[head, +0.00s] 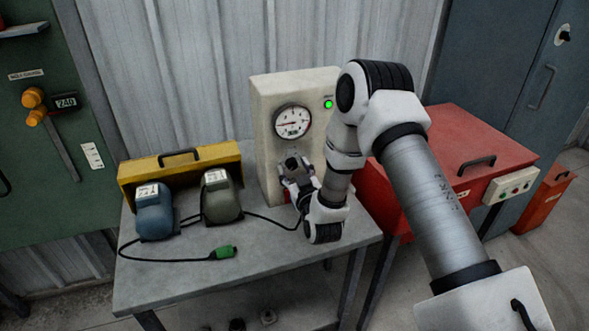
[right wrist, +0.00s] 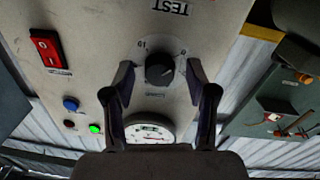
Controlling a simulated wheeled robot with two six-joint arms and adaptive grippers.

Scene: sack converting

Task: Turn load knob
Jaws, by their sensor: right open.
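The load knob (right wrist: 159,69) is a round black knob on the cream panel, shown upside down in the right wrist view, with scale marks around it. My right gripper (right wrist: 160,66) is open, with one finger on each side of the knob in that view. I cannot tell whether the fingers touch it. In the head view my right gripper (head: 293,173) is at the front of the cream test box (head: 269,100), below the dial gauge (head: 292,121), and the knob is not clear there. My left gripper is out of view.
A green light (head: 328,104) glows on the box; a red switch (right wrist: 45,47) shows in the wrist view. On the grey table (head: 185,279) are a yellow toolbox (head: 215,159), a blue unit (head: 154,215), an olive unit (head: 221,200) and a cable with a green plug (head: 223,253). A red cabinet (head: 470,140) stands right.

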